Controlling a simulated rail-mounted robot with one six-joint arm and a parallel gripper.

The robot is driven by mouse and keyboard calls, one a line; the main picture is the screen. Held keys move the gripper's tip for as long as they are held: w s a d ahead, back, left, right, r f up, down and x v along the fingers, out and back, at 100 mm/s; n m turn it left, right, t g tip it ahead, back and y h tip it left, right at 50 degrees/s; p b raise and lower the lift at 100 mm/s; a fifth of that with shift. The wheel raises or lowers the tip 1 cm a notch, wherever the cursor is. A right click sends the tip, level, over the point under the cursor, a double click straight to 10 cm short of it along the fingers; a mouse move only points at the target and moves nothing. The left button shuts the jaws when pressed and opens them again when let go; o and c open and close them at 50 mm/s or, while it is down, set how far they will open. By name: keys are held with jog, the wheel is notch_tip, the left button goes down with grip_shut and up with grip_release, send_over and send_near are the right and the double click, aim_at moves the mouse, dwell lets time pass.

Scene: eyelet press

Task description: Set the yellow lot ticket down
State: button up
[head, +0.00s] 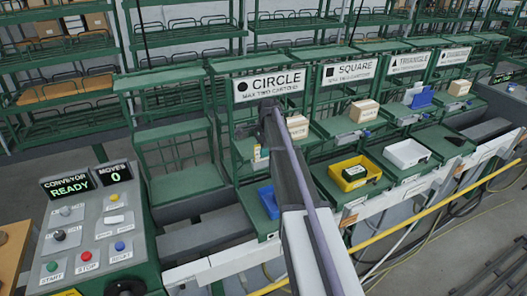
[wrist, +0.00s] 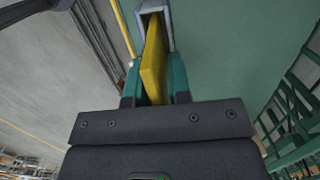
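The yellow lot ticket (wrist: 154,62) is a thin yellow slab between the two teal fingers of my gripper (wrist: 157,88) in the wrist view. The fingers are closed on its sides, and its far end sticks out past them. A grey, open-sided holder (wrist: 169,30) is around or just behind the ticket's far end; I cannot tell whether they touch. The circle sign (head: 269,84) stands above that spot.
A blue bin (head: 268,201), a yellow bin (head: 349,170) and a white bin (head: 407,153) sit on the lower shelves. The control console (head: 95,235) is at left, reading conveyor ready and moves 0.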

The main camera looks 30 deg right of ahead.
jog(key=shift+o, duration=1.2)
jog(key=r+p, duration=0.5)
jog(key=d+r+p, duration=0.1)
jog(key=r+p, duration=0.2)
jog(key=shift+r, duration=0.1)
jog(key=shift+s+a, duration=0.15)
jog(key=s+a+n+h, duration=0.1)
jog(key=s+a+n, duration=0.9)
jog(key=s, duration=0.4)
jog(key=s+a+n, duration=0.8)
jog(key=s+a, duration=0.4)
jog(key=s, duration=0.2)
notch_tip(320, 180, down, 20)
jog(key=b, duration=1.9)
jog(key=shift+d+r, duration=0.2)
jog(key=shift+w, duration=0.1)
jog(key=shift+c, duration=0.2)
